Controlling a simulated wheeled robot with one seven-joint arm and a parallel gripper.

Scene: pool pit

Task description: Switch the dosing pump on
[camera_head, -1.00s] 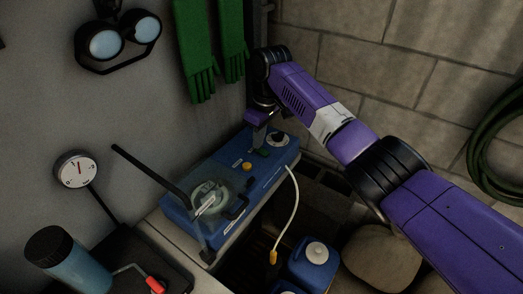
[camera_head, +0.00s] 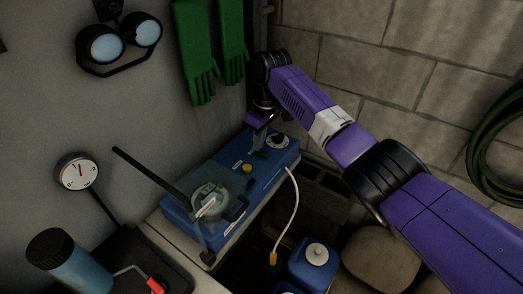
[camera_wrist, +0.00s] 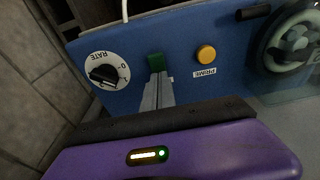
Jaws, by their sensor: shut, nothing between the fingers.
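The blue dosing pump (camera_head: 230,190) sits on a ledge by the wall. In the wrist view its panel (camera_wrist: 180,50) carries a white RATE dial (camera_wrist: 106,69) with a black knob, a green switch (camera_wrist: 156,62) and a yellow PRIME button (camera_wrist: 206,54). My gripper (camera_wrist: 157,80) is shut and empty, its fingertips at the lower edge of the green switch. I cannot tell whether they touch it. In the head view the gripper (camera_head: 256,150) is at the pump's far end, and the green switch (camera_head: 263,154) is partly hidden. The switch's on or off position is unclear.
A clear-covered pump head (camera_head: 208,203) with a black lever stands at the near end. A white hose (camera_head: 294,205) drops toward a blue canister (camera_head: 314,262). Green gloves (camera_head: 196,50), goggles (camera_head: 120,42) and a gauge (camera_head: 77,171) are on the wall.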

